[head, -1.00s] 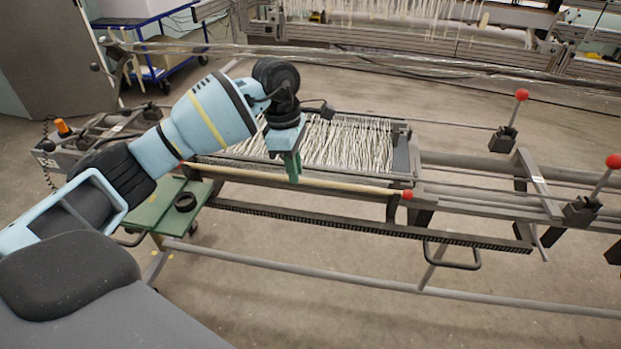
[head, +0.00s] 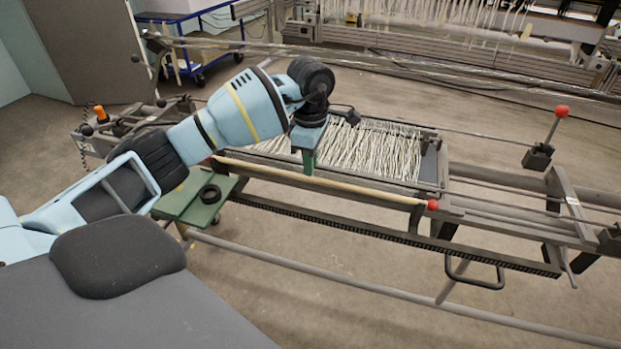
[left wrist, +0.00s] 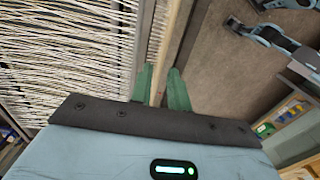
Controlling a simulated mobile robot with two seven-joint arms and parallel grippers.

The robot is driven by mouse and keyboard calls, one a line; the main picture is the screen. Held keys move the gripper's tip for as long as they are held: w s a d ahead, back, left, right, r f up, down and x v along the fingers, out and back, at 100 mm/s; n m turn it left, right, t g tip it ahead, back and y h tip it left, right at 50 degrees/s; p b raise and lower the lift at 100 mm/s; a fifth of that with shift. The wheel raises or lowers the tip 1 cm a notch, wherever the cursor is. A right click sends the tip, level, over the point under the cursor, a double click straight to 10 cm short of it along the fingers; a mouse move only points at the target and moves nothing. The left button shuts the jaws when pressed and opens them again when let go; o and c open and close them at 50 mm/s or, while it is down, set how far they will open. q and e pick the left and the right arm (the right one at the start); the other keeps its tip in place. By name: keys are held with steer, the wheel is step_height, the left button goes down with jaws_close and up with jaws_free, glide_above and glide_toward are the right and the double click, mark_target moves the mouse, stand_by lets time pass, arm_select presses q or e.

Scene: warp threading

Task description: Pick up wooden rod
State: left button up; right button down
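The wooden rod (head: 370,191) is long and pale with red ends. It lies along the front edge of the dark frame below the white warp threads (head: 375,150). My left gripper (head: 308,165) points down over the rod, left of its middle, with its green fingertips close to it. In the left wrist view the two green fingers (left wrist: 160,80) stand apart. The tan rod (left wrist: 173,42) runs up the picture from the gap between them. Whether the fingers touch it cannot be told. My right gripper is not in view.
A green table (head: 185,203) with a black ring (head: 210,194) is at the left. A black handle (head: 474,280) hangs below the rail. Open floor lies in front.

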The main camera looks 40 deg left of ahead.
mark_target(311, 179)
arm_select(q)
steer(key=shift+f, duration=1.85)
steer(key=shift+c, duration=0.5)
jaws_close()
steer(key=shift+w+r, duration=0.1)
steer(key=shift+r, duration=0.1)
